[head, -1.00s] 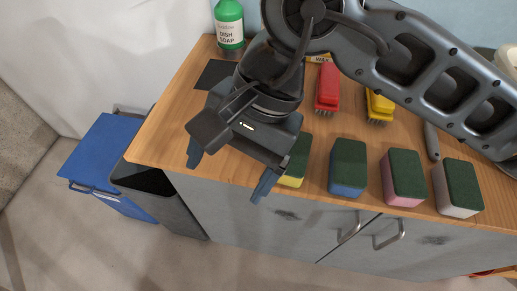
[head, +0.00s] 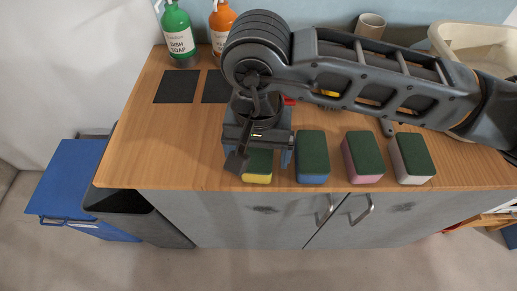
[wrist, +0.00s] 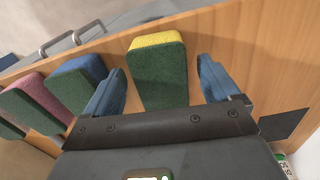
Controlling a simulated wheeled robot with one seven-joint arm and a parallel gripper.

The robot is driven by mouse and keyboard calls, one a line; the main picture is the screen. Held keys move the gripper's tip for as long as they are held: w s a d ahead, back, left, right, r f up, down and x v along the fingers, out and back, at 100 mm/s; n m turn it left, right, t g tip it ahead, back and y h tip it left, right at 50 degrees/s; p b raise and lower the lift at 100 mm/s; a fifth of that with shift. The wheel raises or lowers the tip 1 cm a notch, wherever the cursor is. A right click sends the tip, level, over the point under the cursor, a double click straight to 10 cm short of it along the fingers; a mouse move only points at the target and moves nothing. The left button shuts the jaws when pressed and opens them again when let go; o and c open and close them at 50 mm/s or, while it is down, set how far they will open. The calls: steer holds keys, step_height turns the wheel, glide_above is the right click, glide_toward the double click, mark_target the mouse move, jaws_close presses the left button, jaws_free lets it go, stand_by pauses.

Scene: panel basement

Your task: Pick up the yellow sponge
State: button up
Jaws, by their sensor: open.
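The yellow sponge (head: 257,178) with a dark green scouring top stands near the front edge of the wooden counter, leftmost in the row of sponges. In the wrist view the yellow sponge (wrist: 158,72) lies between and slightly beyond my two blue fingers. My gripper (head: 262,160) is open over it in the head view and partly hides it. In the wrist view my gripper (wrist: 160,85) has a finger on each side of the sponge, with a gap clear at the right; contact is not visible.
A blue sponge (head: 312,158) stands close to the right, then a pink sponge (head: 363,158) and a white sponge (head: 411,159). Green dish soap (head: 178,32) and an orange bottle (head: 221,28) stand at the back. The counter (head: 150,135) is clear at the left.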

steer(key=shift+f, duration=0.75)
steer(key=c, duration=1)
steer(key=shift+r, duration=0.1)
steer(key=shift+w+r+b, duration=0.1)
steer(key=shift+r+b, duration=0.55)
steer(key=shift+r, duration=1.3)
steer(key=w+d+r+b, duration=0.1)
steer(key=w+d+r, duration=0.1)
steer(key=d, duration=0.1)
steer(key=w+d+r+b, duration=0.1)
steer(key=d+r, duration=0.1)
steer(key=d, duration=0.1)
steer(key=w+d+r, duration=0.2)
steer(key=d+r, duration=0.1)
steer(key=d, duration=0.1)
steer(key=shift+w+b, duration=0.3)
steer(key=shift+b, duration=0.1)
